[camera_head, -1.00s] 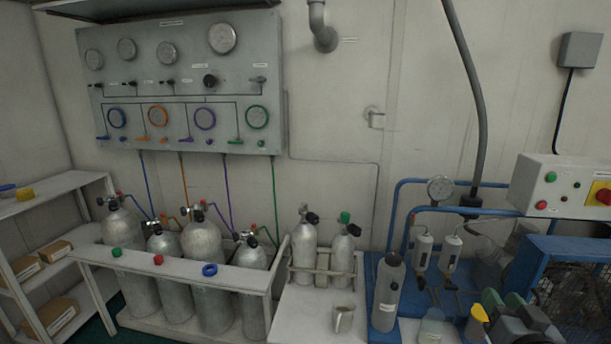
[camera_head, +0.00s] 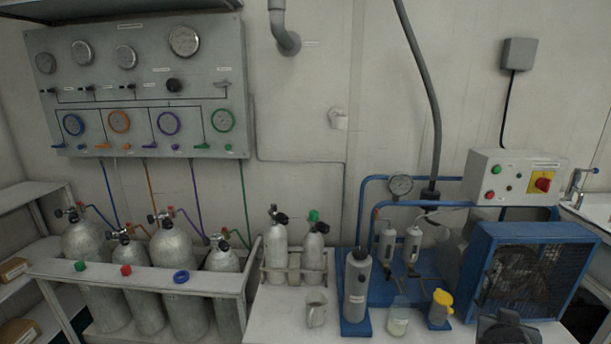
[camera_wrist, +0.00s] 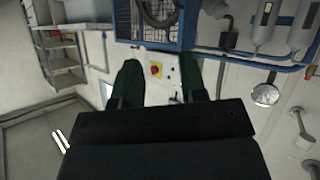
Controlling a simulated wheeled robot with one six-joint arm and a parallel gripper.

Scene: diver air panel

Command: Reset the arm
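My gripper (camera_wrist: 160,66) shows in the wrist view as two dark green fingers, held apart. Nothing is between them but the distant control box (camera_wrist: 157,72) with its yellow plate and red button. The wrist view is turned over, so the room looks upside down. In the head view a dark part of my arm (camera_head: 506,329) shows at the bottom right, in front of the blue compressor cage (camera_head: 480,262). My fingers cannot be made out in the head view.
A white bench (camera_head: 282,328) holds small cylinders, a metal cup (camera_head: 316,308), a glass jar (camera_head: 398,318) and a yellow-topped container (camera_head: 440,308). Large cylinders stand behind a white rack (camera_head: 140,276) at left. A gauge panel (camera_head: 140,88) hangs above. A sink tap (camera_head: 577,184) is at right.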

